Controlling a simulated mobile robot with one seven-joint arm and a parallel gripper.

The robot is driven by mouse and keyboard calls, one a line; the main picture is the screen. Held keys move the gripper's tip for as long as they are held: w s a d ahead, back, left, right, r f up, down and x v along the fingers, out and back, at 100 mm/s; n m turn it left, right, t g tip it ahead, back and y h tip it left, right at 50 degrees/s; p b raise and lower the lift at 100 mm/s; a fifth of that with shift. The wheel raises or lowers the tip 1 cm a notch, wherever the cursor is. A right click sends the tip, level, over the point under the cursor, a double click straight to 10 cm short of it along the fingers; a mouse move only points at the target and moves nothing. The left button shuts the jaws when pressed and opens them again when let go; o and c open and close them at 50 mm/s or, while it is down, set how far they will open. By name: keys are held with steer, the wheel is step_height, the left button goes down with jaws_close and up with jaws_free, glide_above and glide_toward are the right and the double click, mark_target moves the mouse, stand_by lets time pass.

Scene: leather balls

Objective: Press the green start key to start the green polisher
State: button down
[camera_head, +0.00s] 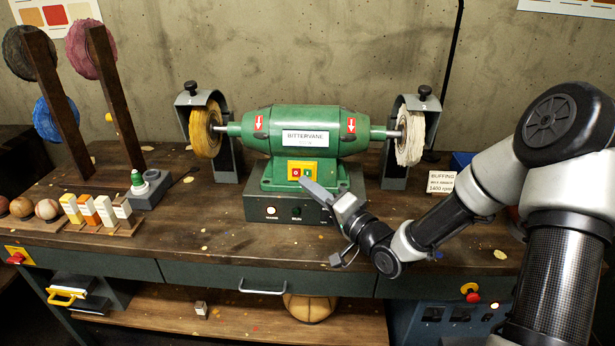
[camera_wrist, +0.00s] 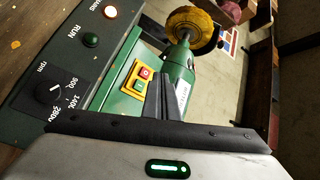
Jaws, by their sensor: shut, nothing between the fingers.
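The green polisher (camera_head: 325,120) stands on the bench at the middle of the head view. Its yellow switch plate (camera_head: 316,163) carries a red key marked 0 (camera_head: 295,172) and the green start key (camera_head: 308,172). In the wrist view the red key (camera_wrist: 145,73) and green key (camera_wrist: 139,86) both show clear. My gripper (camera_head: 304,182) is shut and empty, its tips just below the plate in the head view. In the wrist view the dark fingers (camera_wrist: 163,80) are beside the plate; I cannot tell whether they touch it.
The mains lamp (camera_wrist: 110,12) is lit; the green run lamp (camera_wrist: 91,40) looks dark. A yellow buff (camera_head: 205,130) and a white buff (camera_head: 411,137) flank the polisher. The bench front is mostly clear.

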steer(key=shift+w+f, duration=0.25)
steer(key=shift+w, duration=0.6)
steer(key=shift+w+f, duration=0.2)
steer(key=shift+w, duration=0.65)
steer(key=shift+w, duration=0.1)
stand_by(0.7)
steer(key=shift+w+b, duration=0.3)
steer(key=shift+w+d+f, duration=0.1)
steer(key=shift+w+f, duration=0.05)
steer(key=shift+w, duration=0.25)
stand_by(0.6)
steer(key=shift+s, duration=0.15)
steer(key=shift+s+r, duration=0.2)
steer(key=shift+s, duration=0.45)
steer(key=shift+s+r+p, duration=0.2)
steer(key=shift+s+p, duration=0.1)
steer(key=shift+s, duration=0.55)
steer(key=shift+s+r+p, duration=0.15)
steer(key=shift+s+p, duration=0.15)
steer(key=shift+s, duration=0.5)
steer(key=shift+s+r+p, duration=0.2)
steer(key=shift+s+p, duration=0.1)
steer(key=shift+s, duration=0.55)
